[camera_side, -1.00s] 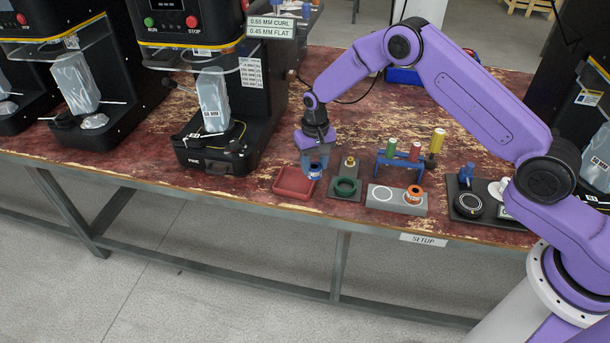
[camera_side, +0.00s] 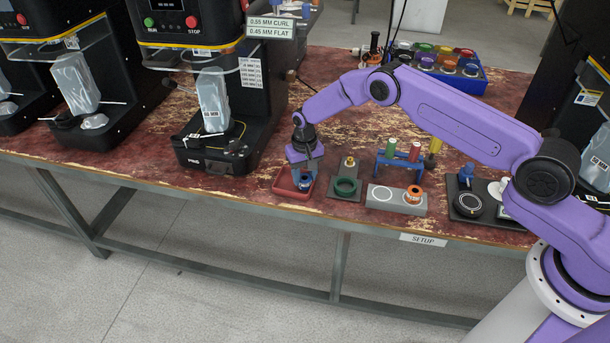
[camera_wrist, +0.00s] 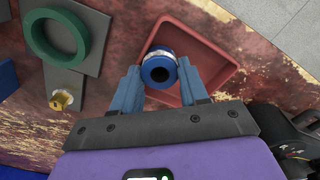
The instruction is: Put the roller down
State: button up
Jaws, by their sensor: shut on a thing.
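The blue roller (camera_wrist: 159,67), with a pale band and a dark hole in its end, is between the fingers of my gripper (camera_wrist: 157,88) in the wrist view. My gripper is shut on it. In the side view my gripper (camera_side: 303,182) is low over the red tray (camera_side: 282,191), with the roller (camera_side: 304,183) partly hidden by the fingers. The red tray also shows in the wrist view (camera_wrist: 226,66), around and behind the roller. I cannot tell whether the roller touches the tray floor.
A grey plate with a green ring (camera_side: 346,187) is just right of the tray. Further right are a grey block with an orange roller (camera_side: 413,194) and a blue rack (camera_side: 397,165) of coloured rollers. A black seamer (camera_side: 222,150) stands to the left.

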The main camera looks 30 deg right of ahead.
jog(key=shift+s+d+f, duration=0.1)
jog(key=shift+s+f, duration=0.15)
jog(key=shift+f, duration=0.65)
jog(key=o, duration=1.2)
jog(key=shift+o, duration=0.2)
jog(key=shift+d, duration=0.35)
notch_tip(320, 180, up, 13)
jog(key=shift+w+a+r, duration=0.2)
jog(key=shift+a, duration=0.2)
